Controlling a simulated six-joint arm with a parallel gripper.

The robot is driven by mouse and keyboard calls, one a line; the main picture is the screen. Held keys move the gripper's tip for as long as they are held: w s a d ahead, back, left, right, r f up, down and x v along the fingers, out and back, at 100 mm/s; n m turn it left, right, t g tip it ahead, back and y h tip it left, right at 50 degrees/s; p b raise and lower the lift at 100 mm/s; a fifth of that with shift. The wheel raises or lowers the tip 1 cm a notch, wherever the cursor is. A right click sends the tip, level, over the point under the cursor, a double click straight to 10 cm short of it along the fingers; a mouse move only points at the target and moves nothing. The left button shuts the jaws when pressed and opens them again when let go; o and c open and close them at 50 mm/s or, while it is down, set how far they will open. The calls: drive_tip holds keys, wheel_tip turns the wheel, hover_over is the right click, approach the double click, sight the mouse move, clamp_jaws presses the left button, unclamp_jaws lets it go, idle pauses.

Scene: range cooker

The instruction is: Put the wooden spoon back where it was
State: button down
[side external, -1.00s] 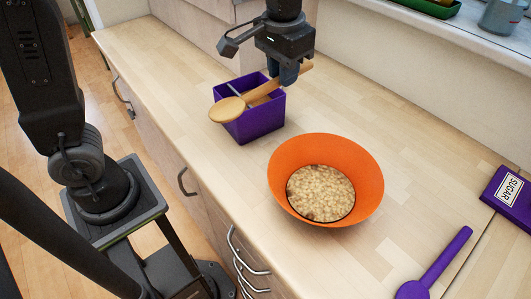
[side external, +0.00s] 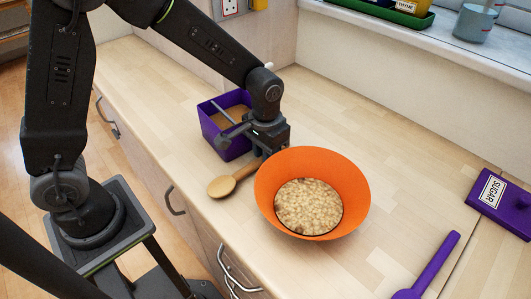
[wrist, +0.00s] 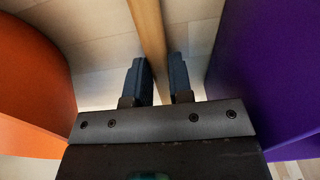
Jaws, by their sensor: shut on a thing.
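The wooden spoon (side external: 223,186) lies roughly level, low over the worktop between the purple container and the orange bowl, its round head pointing to the front left. My gripper (side external: 266,152) is shut on its handle, and its fingers are partly hidden behind the bowl's rim. In the wrist view the handle (wrist: 148,30) runs between the two fingers of my gripper (wrist: 160,80). I cannot tell whether the spoon touches the worktop.
The orange bowl (side external: 345,180) of pale, lumpy food stands close at right. The purple container (side external: 230,148), with a grey-handled utensil inside, stands close behind at left. Worktop behind the bowl is clear.

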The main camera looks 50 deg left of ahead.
drive_tip(key=shift+f, duration=0.3)
drive_tip(key=shift+f, duration=0.1)
drive_tip(key=c, duration=1)
unclamp_jaws()
wheel_tip(320, 180, up, 12)
drive_tip(key=s+a+r+t, duration=0.2)
drive_tip(key=s, duration=0.3)
drive_tip(key=s+a+r+t, duration=0.1)
drive_tip(key=s+a+r, duration=0.1)
drive_tip(key=s, duration=0.4)
drive_tip(key=s+a+r+t, duration=0.2)
drive_tip(key=s+a, duration=0.1)
drive_tip(key=s, duration=0.3)
drive_tip(key=shift+r+t, duration=0.2)
drive_tip(key=shift+t, duration=0.1)
